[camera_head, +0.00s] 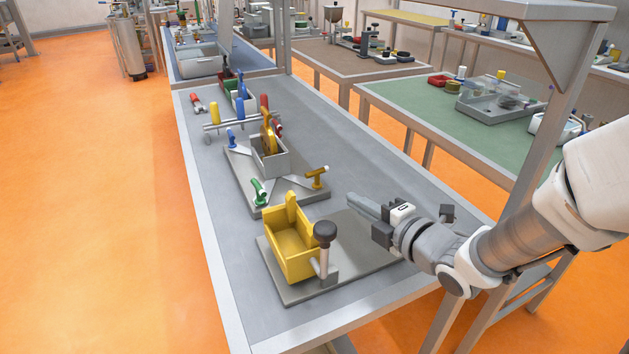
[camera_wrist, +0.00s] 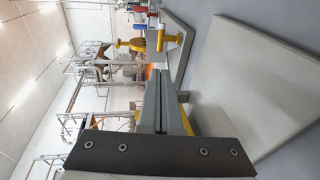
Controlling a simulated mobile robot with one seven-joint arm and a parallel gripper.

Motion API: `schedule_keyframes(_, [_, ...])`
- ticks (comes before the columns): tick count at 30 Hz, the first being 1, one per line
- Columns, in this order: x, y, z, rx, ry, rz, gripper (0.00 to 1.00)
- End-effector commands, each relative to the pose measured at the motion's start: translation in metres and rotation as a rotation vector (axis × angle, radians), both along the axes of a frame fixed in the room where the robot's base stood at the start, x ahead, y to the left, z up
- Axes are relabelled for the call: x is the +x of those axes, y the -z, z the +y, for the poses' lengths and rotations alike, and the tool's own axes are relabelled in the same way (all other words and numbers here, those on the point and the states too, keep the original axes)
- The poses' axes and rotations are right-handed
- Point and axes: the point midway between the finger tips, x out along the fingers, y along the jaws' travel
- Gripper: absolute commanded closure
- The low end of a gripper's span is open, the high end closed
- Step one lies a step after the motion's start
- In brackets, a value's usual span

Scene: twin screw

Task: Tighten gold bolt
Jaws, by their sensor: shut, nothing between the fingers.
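The gold bolt (camera_head: 316,178), with a T-shaped handle, stands at the right corner of a grey fixture plate (camera_head: 285,203). It also shows near the top of the wrist view (camera_wrist: 166,38), beyond my fingertips. My gripper (camera_head: 352,199) is above the bench, in front of the bolt and to its right, clear of it. In the wrist view the fingers (camera_wrist: 157,72) are pressed together and empty. A green-handled bolt (camera_head: 259,190) and a blue-handled bolt (camera_head: 231,137) are on the same plate. A grey box (camera_head: 271,164) with a gold disc (camera_head: 266,136) sits in its middle.
A yellow box (camera_head: 291,252) and a black-knobbed post (camera_head: 325,245) stand on a nearer plate (camera_head: 355,240), close to my gripper. A rack of screwdrivers (camera_head: 226,123) is farther back. The bench (camera_head: 350,150) is bare right of the fixture.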

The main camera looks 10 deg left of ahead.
Motion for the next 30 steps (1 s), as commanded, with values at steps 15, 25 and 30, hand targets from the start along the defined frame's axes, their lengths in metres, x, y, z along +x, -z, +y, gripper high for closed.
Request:
schedule_keyframes(15, [0.069,0.021,0.071,0.003,-0.004,0.003,1.0])
schedule_keyframes(25, [0.093,0.026,0.093,0.003,-0.001,0.003,1.0])
schedule_keyframes(30, [0.094,0.027,0.093,0.002,-0.001,0.002,1.0])
